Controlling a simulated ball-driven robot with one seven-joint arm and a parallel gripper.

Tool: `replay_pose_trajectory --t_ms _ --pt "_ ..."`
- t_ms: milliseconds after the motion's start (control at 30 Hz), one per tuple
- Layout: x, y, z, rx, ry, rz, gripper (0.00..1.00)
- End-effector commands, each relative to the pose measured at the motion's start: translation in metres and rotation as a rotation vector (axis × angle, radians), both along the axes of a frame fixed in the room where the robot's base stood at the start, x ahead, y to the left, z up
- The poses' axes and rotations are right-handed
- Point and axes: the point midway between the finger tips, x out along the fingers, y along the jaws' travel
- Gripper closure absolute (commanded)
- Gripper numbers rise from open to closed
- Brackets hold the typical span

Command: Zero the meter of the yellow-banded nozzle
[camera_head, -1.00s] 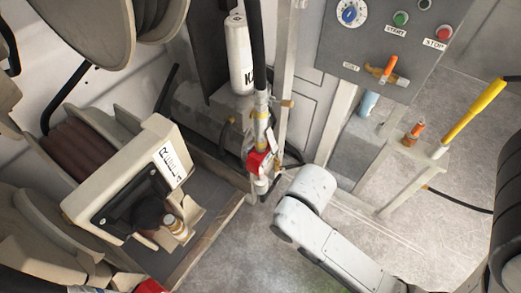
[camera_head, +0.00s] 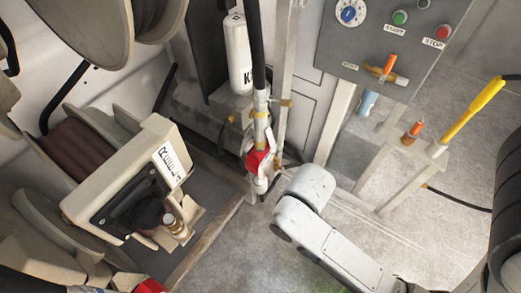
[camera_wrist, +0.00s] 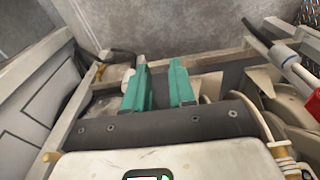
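In the head view a hanging nozzle (camera_head: 261,132) has a white shaft with yellow bands, a red part (camera_head: 258,161) and a pale lower end. It is upright beside a pale post. A nozzle with a red part also shows at the right edge of the wrist view (camera_wrist: 302,80), partly cut off. I cannot read a meter on it. My gripper (camera_wrist: 160,78) shows two teal fingers, apart with nothing between them. The fingers are hidden in the head view, where my white arm's bend is right of the nozzle.
A cream reel box (camera_head: 125,185) labelled REEL stands left of the nozzle. A grey control panel (camera_head: 345,45) with START and STOP buttons is at the upper right. A yellow-handled tool (camera_head: 473,115) rests on a pale stand.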

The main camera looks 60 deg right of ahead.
Motion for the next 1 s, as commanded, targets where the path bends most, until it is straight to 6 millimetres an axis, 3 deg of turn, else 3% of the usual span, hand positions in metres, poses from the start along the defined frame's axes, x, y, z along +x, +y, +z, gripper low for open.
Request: replay_pose_trajectory --t_ms 233,1000 --pt "0.0000 0.0000 0.0000 0.000 0.000 0.000 1.00" --pt "0.0000 0.0000 0.0000 0.000 0.000 0.000 1.00"
